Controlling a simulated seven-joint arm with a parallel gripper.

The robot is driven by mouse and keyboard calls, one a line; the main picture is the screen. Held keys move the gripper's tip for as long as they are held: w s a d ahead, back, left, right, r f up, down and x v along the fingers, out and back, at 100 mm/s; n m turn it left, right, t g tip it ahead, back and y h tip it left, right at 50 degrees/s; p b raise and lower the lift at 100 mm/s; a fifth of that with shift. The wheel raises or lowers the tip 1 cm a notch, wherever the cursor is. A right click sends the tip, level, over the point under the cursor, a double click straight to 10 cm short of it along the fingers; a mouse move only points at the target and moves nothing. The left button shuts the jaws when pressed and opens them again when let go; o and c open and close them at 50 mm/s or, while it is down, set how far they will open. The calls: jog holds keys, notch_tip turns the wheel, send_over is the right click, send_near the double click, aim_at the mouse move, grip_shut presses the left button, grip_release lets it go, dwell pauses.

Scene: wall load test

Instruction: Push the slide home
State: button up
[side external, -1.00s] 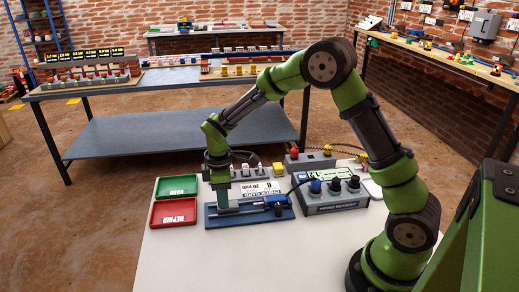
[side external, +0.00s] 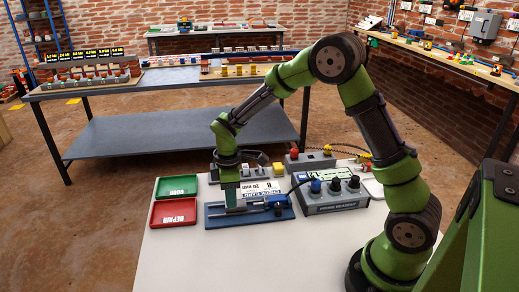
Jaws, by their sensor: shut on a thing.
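A blue slide fixture (side external: 250,215) lies on the white table, with a long flat base. A blue block (side external: 278,201) with a dark cable stands toward its right end. A thin pale rod (side external: 254,205) runs left from the block. My gripper (side external: 231,207) points straight down over the left part of the fixture. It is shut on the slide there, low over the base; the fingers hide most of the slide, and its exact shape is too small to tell. A gap shows between my gripper and the blue block.
A grey control box (side external: 333,202) with knobs stands right of the fixture. Green (side external: 177,188) and red (side external: 173,212) trays lie to the left. A printed card (side external: 263,187) and small units sit behind. The front of the white table (side external: 245,260) is clear.

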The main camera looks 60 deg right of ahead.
jog(key=shift+s+d, duration=0.7)
jog(key=shift+d, duration=0.1)
jog(key=o, duration=0.7)
jog(key=shift+o, duration=0.2)
notch_tip(320, 180, up, 7)
dwell(0.6)
